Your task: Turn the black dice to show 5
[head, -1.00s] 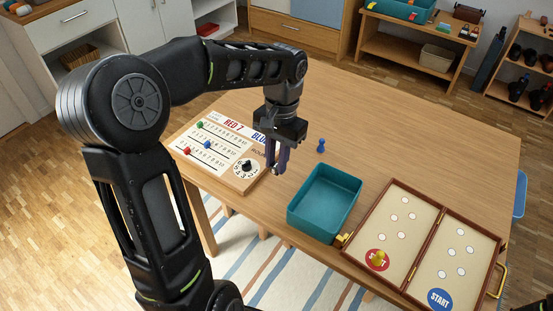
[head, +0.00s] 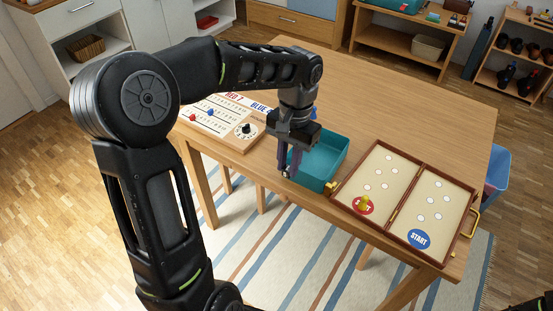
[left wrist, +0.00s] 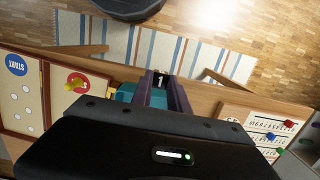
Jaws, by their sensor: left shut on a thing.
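My left gripper (head: 287,172) is shut on the black dice (left wrist: 161,80). In the left wrist view the dice sits between the purple fingertips, and the face toward that camera shows a white 1. In the head view the dice is very small at the fingertips, and its other faces cannot be read. The gripper points down near the table's front edge, by the left end of the teal tray (head: 332,174). My right gripper is not in view.
A scoreboard (head: 222,125) with pegs and a dial lies left of the gripper. An open game case (head: 396,232) with a yellow pawn (head: 364,203) lies right of the tray. The back of the wooden table (head: 410,110) is clear.

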